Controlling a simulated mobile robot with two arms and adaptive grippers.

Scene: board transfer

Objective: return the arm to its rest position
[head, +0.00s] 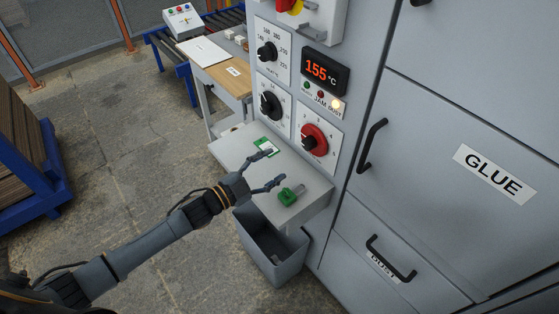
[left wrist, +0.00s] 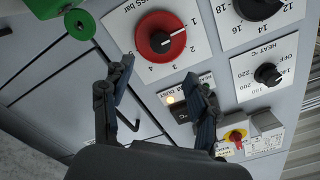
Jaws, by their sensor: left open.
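My left gripper (head: 271,168) reaches in from the left over the light grey shelf (head: 236,150) on the front of the grey machine. Its fingers are spread, with nothing between them. In the left wrist view the two fingers (left wrist: 157,78) stand apart in front of the machine's panel, which carries a red knob (left wrist: 160,36). A green part with a grey stub (head: 288,196) lies on the shelf, to the right of and below the fingers, apart from them. My right gripper is not in view.
The control panel has a red knob (head: 314,140), black dials (head: 269,104) and a display (head: 324,70) reading 155 °C. A grey bin (head: 270,250) stands below the shelf. Drawers with black handles (head: 372,145) are at right. A blue rack (head: 50,170) stands left; open floor lies between.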

